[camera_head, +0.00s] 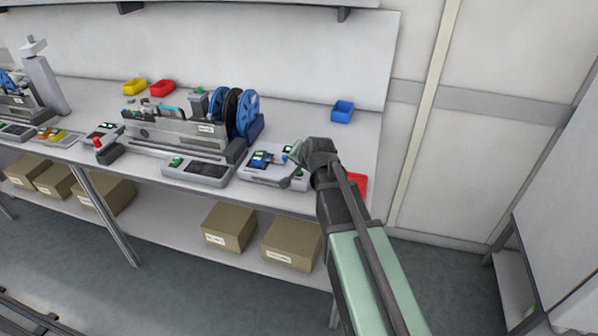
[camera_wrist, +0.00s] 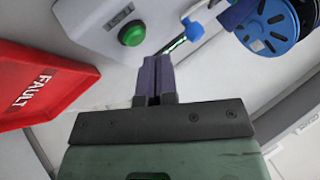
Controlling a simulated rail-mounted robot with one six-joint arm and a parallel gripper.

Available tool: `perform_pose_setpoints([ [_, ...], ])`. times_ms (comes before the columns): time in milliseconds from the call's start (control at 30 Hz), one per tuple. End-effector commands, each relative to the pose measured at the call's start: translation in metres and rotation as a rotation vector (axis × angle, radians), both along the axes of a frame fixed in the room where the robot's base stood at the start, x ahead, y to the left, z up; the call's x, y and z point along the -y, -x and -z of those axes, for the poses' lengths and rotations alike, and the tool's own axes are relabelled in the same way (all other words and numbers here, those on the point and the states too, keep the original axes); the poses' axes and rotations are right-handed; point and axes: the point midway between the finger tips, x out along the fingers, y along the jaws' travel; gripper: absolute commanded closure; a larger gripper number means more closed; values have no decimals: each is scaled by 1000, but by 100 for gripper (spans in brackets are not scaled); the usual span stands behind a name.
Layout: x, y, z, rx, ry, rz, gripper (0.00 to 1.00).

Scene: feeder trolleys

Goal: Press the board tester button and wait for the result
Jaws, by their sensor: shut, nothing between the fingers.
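The board tester (camera_wrist: 95,22) is a pale box at the top of the wrist view, with a round green button (camera_wrist: 132,33) on its face. My gripper (camera_wrist: 152,60) is shut and empty. Its fingertips appear just below the button in the wrist view, seemingly apart from it. No result light or reading can be made out.
A red tray marked FAULT (camera_wrist: 40,84) lies left of my fingers in the wrist view. Blue reels (camera_head: 246,112) stand on a feeder trolley left of the tester. A blue bin (camera_head: 342,111) is behind. Cardboard boxes (camera_head: 292,244) fill part of the lower shelf.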

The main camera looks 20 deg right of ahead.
Motion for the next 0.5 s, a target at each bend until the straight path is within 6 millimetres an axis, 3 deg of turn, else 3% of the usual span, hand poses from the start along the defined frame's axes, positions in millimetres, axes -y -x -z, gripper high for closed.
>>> perform_pose_setpoints([
  [500,0,0,10,0,0,0,100],
])
